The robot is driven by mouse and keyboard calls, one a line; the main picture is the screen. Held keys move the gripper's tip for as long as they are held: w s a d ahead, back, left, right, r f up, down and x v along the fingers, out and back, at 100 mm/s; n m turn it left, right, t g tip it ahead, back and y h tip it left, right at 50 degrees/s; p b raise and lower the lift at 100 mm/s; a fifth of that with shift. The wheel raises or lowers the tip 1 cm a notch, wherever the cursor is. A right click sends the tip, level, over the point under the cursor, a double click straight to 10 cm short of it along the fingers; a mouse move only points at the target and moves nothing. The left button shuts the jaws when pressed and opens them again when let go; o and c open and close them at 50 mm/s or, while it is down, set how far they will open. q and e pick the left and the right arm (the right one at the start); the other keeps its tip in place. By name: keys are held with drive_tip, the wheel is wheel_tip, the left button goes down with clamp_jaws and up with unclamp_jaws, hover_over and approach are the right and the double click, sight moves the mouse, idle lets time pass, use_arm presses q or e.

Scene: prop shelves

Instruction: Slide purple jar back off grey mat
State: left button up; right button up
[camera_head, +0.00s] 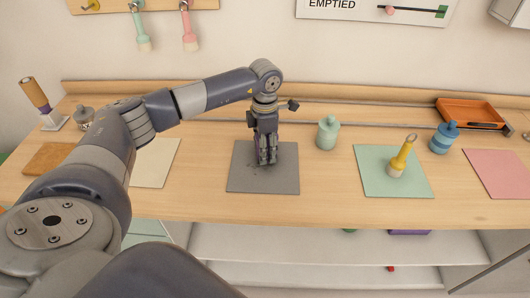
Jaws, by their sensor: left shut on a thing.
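The grey mat (246,183) lies flat on the wooden bench, in the middle of the view. My left gripper (267,161) points down over the mat's upper middle part, its fingers close to the mat. It is shut on the purple jar (259,152), of which only a dark purple sliver shows beside the fingers. The rest of the jar is hidden by my gripper, so I cannot tell its exact outline. My right gripper is not in view.
A pale green jar (327,134) stands right of the grey mat. A yellow-handled brush (402,157) stands on a green mat (414,187). Further right are a blue jar (444,138), an orange tray (468,113) and a pink mat (499,174). A rail runs along the bench's back.

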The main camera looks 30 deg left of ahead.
use_arm(q)
drive_tip(key=shift+w+a+b, duration=0.5)
drive_tip(key=shift+w+a, duration=0.1)
drive_tip(key=shift+w, duration=0.3)
drive_tip(key=shift+w+a+b, duration=0.5)
drive_tip(key=shift+w+a, duration=0.05)
drive_tip(key=shift+w, duration=0.35)
drive_tip(key=shift+w+a+b, duration=0.5)
drive_tip(key=shift+w+a, duration=0.1)
drive_tip(key=shift+w, duration=0.3)
drive_tip(key=shift+w+a+b, duration=0.5)
drive_tip(key=shift+w, duration=0.25)
drive_tip(key=shift+w+a+b, duration=0.5)
drive_tip(key=shift+w+b, duration=0.05)
drive_tip(key=shift+w, duration=0.25)
drive_tip(key=shift+w+a+b, duration=0.5)
drive_tip(key=shift+w, duration=0.25)
drive_tip(key=shift+w+a, duration=0.3)
drive_tip(key=shift+f+b, duration=0.3)
drive_tip(key=shift+f, duration=0.05)
drive_tip(key=o, duration=1.3)
drive_tip(key=shift+c, duration=0.2)
wheel_tip(320, 180, up, 12)
